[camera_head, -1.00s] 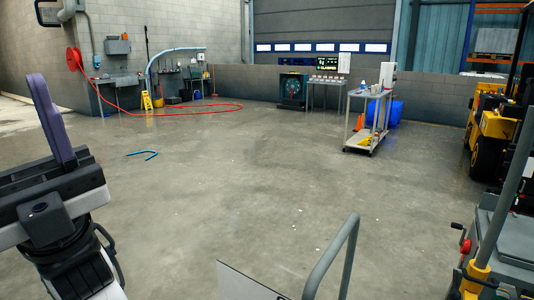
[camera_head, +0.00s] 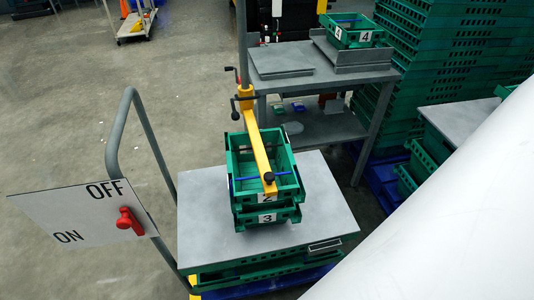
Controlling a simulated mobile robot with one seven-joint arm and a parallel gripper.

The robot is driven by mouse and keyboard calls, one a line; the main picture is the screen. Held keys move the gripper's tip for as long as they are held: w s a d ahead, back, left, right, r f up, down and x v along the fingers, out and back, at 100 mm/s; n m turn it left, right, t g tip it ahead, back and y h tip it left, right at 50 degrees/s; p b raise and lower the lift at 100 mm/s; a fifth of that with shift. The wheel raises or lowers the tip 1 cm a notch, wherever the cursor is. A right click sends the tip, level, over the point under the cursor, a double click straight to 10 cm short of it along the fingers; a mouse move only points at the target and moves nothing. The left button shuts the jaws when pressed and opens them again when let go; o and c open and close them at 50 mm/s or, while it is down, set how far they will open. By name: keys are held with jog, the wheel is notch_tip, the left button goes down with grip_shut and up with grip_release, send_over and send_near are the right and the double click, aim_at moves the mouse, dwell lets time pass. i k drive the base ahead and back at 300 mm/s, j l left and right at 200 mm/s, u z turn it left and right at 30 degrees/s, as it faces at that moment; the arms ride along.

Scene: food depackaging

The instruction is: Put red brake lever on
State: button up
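The red brake lever (camera_head: 128,221) is mounted on a white sign plate (camera_head: 82,212) at the lower left. The plate reads OFF at its upper right and ON at its lower left. The plate is beside the grey tubular handle (camera_head: 131,103) of a cart. My gripper is not in view; a large white surface, likely my arm, fills the lower right.
The cart's grey top (camera_head: 204,208) carries stacked green crates (camera_head: 279,178) numbered 2 and 3 under a yellow clamp bar (camera_head: 257,137). A grey table (camera_head: 296,90) holds crate 4 (camera_head: 350,37). Tall green crate stacks (camera_head: 440,50) stand at right.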

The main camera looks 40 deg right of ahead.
aim_at(128, 220)
jog(key=k+j+z, duration=0.15)
jog(key=k+z, duration=0.25)
jog(key=k+j+z, duration=0.1)
jog(key=k+z, duration=0.15)
jog(key=z, duration=0.2)
